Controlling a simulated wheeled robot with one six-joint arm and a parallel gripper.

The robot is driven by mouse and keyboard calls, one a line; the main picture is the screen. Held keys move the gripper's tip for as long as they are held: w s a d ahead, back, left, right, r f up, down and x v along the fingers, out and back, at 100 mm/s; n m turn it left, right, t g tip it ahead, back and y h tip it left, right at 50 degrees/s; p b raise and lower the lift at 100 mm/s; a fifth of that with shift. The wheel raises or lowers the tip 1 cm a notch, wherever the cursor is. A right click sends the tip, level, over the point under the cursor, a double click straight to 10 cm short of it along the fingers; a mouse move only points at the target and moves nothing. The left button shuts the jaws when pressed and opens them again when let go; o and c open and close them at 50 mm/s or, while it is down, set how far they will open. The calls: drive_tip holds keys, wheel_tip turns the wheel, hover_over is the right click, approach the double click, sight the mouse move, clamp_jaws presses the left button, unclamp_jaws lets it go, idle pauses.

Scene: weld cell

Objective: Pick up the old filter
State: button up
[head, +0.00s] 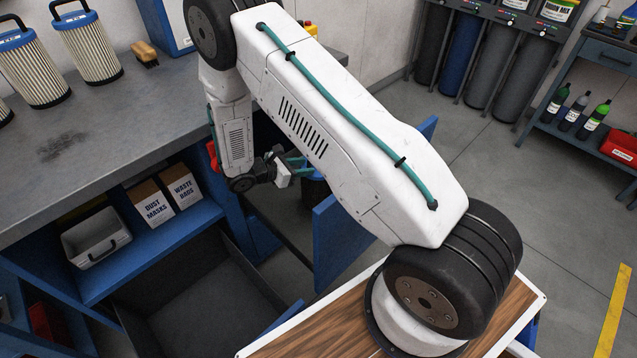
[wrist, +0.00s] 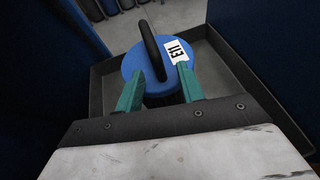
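In the wrist view, a round blue filter cap (wrist: 130,66) with a black arched handle (wrist: 151,50) and a white "E11" label stands over a dark grey tray or drawer.
Pleated filters with blue caps (head: 90,48) stand on the grey workbench (head: 110,105) beside a brush (head: 145,53). Below are a shelf with boxes (head: 150,203) and a grey bin (head: 95,240). A blue door panel (head: 340,240) stands close to my gripper.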

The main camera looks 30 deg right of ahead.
drive_tip(key=shift+x, duration=0.75)
clamp_jaws()
idle(0.9)
